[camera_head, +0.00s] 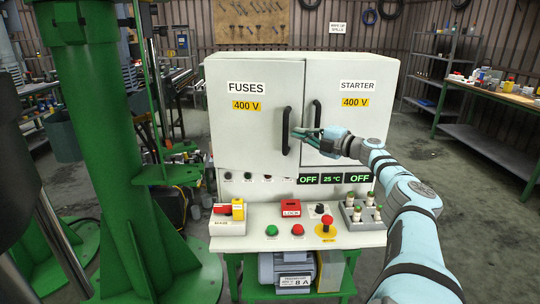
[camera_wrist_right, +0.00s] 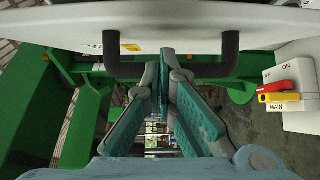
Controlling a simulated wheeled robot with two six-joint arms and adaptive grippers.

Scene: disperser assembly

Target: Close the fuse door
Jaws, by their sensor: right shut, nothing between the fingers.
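The fuse door (camera_head: 250,140), a white panel labelled FUSES 400 V, is on the left of the cabinet in the head view. It appears to stand slightly ajar, its free right edge forward of the starter door (camera_head: 370,135). Its black bar handle (camera_head: 286,130) also shows at the top of the right wrist view (camera_wrist_right: 172,68). My right gripper (camera_head: 299,134) is shut and empty, with its fingertips close to the right of this handle. In the wrist view its fingers (camera_wrist_right: 163,105) are together below the handle; contact cannot be told. My left gripper is not in view.
The starter door's handle (camera_head: 313,120) is just behind my right fingers. Below the doors, the control desk (camera_head: 260,240) carries a MAIN switch (camera_head: 229,210), buttons, a red LOCK block (camera_head: 290,208) and several fuses (camera_head: 358,213). A green column (camera_head: 100,130) stands at left.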

